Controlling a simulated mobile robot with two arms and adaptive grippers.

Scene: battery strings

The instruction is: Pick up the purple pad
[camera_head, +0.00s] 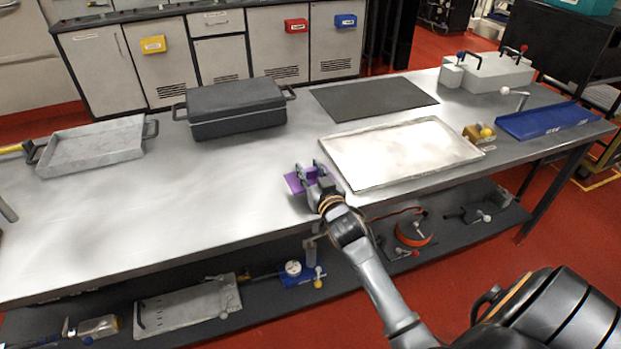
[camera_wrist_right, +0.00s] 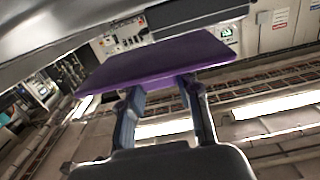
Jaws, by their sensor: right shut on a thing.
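The purple pad (camera_head: 295,183) is at my right gripper (camera_head: 314,176), over the front part of the metal table, left of the pale tray. My right gripper is shut on the pad. In the right wrist view the purple pad (camera_wrist_right: 155,63) is a flat, tilted slab across the tips of the two fingers (camera_wrist_right: 160,90). The fingers hide part of the pad in the head view. I cannot tell how high above the table the pad is. My left gripper does not show.
A pale tray (camera_head: 345,183) lies right of the gripper. A dark lidded box (camera_head: 237,107), a grey handled tray (camera_head: 92,146) and a black mat (camera_head: 374,98) stand farther back. A blue tray (camera_head: 547,121) is at the right end. The table's left middle is clear.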

